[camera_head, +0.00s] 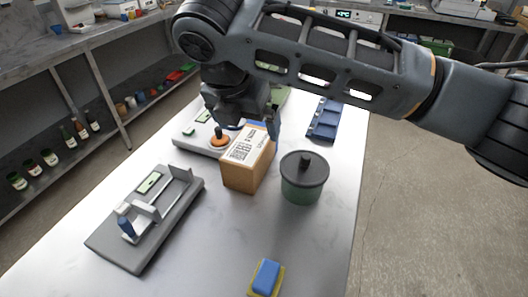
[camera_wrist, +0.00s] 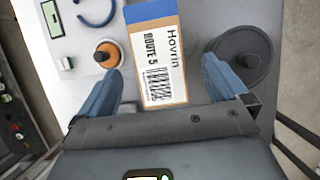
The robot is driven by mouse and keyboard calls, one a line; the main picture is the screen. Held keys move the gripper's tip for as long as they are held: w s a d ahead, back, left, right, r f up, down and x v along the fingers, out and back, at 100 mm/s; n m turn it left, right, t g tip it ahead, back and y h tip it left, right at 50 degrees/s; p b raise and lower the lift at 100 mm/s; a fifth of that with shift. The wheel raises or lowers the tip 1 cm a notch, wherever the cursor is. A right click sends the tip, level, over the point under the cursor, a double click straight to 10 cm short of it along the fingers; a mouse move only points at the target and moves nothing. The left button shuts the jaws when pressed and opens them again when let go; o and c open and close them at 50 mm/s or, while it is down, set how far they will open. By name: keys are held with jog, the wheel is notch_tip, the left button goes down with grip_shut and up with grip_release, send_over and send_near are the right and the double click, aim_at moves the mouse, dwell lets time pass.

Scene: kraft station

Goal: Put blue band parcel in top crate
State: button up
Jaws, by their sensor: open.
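The parcel (camera_head: 250,165) is a brown cardboard box with a white barcode label, standing on the grey table. In the wrist view the parcel (camera_wrist: 160,60) shows a blue band across its far end and the label text "Hovrin" and "ROUTE 5". My gripper (camera_head: 245,118) is at the parcel's far end in the head view and hides part of it. In the wrist view my gripper (camera_wrist: 162,75) is open, with one blue finger on each side of the parcel and gaps showing. I cannot make out which thing is the top crate.
A green pot with dark lid (camera_head: 303,178) stands close right of the parcel. A scale-like device with an orange knob (camera_head: 219,140) is behind left. A grey fixture (camera_head: 147,215), a blue sponge (camera_head: 266,277) and a blue tray (camera_head: 322,120) are also on the table.

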aim_at(250, 141)
jog(key=shift+x, duration=0.95)
jog(key=shift+s+a+p+x, duration=0.1)
jog(key=shift+p+x, duration=0.2)
jog(key=shift+x, duration=1)
jog(key=shift+s+a+p+x, duration=0.15)
jog(key=shift+p+x, duration=0.1)
jog(key=shift+x, duration=1.1)
jog(key=shift+f, duration=0.1)
jog(key=shift+c, duration=0.4)
jog(key=c, duration=1.2)
